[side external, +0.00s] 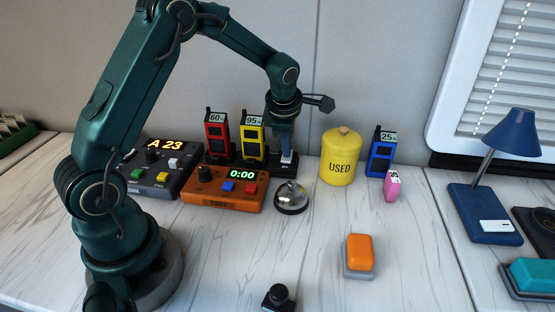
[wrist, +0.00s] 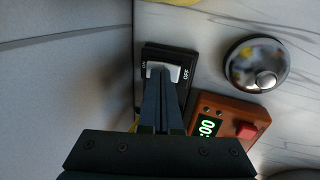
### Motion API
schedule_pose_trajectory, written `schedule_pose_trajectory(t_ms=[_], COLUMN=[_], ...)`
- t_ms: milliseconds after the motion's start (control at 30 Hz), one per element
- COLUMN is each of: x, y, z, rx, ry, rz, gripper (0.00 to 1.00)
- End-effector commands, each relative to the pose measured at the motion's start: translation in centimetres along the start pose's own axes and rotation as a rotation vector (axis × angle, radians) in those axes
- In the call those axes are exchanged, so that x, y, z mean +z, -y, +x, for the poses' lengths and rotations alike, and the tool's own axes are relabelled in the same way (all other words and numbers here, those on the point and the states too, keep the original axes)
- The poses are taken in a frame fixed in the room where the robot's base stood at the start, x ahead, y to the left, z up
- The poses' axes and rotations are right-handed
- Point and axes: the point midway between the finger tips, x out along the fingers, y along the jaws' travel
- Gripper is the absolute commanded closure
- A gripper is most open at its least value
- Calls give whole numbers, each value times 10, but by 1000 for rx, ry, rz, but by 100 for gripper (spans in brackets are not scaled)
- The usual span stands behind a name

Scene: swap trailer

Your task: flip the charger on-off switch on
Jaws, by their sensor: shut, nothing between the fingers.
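The charger's on-off switch (wrist: 171,70) is a light grey rocker set in a black housing (wrist: 178,51) with an OFF label at its right in the wrist view. In the side external view the switch (side external: 288,158) shows small and pale at the right end of the row of devices. My gripper (wrist: 160,76) is shut and empty, pointing down, with its fingertips over the left part of the rocker. In the side external view my gripper (side external: 286,148) is right above the switch. I cannot tell whether the tips touch it.
Red (side external: 216,135) and yellow (side external: 251,138) handheld devices stand left of the gripper. An orange timer box (side external: 222,190) and a silver bell (side external: 291,197) sit in front. A yellow USED canister (side external: 341,158) stands close right. The wall is close behind.

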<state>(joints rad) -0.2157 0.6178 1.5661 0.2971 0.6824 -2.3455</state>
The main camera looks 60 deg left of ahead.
Motion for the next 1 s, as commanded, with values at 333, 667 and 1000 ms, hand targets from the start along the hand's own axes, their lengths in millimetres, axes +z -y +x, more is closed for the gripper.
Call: schedule_pose_trajectory(t_ms=[333, 667, 1000], x=[1, 1, 0], y=[-1, -1, 0], z=[-49, -118, -140], rx=[7, 6, 0], ry=[5, 5, 0], rz=[1, 0, 1], gripper=[100, 100, 100])
